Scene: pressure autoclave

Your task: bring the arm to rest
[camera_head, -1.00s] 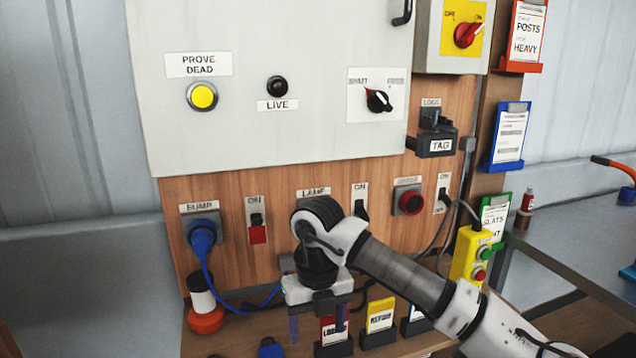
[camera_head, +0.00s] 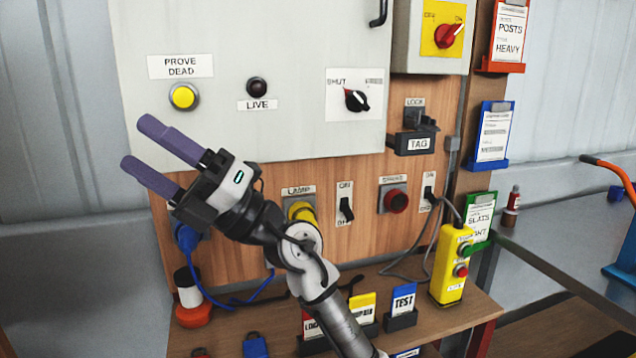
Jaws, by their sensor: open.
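My gripper (camera_head: 162,159) is in the left half of the view, in front of the lower left part of the grey cabinet (camera_head: 260,40). Its two purple fingers are spread apart, point up and to the left, and hold nothing. My arm comes up from the bottom middle and bends at a joint in front of the lamp socket. The arm covers part of the wooden panel, the pump switch and label, and part of the blue plug (camera_head: 187,238). The yellow piece at the lamp socket (camera_head: 301,210) shows just above my arm.
A wooden shelf (camera_head: 470,310) holds card holders, blue padlocks (camera_head: 255,345) and a yellow button box (camera_head: 451,262). A black-and-white cylinder on an orange base (camera_head: 192,300) stands at left. Clipped cards hang on the right post. The grey wall at far left is clear.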

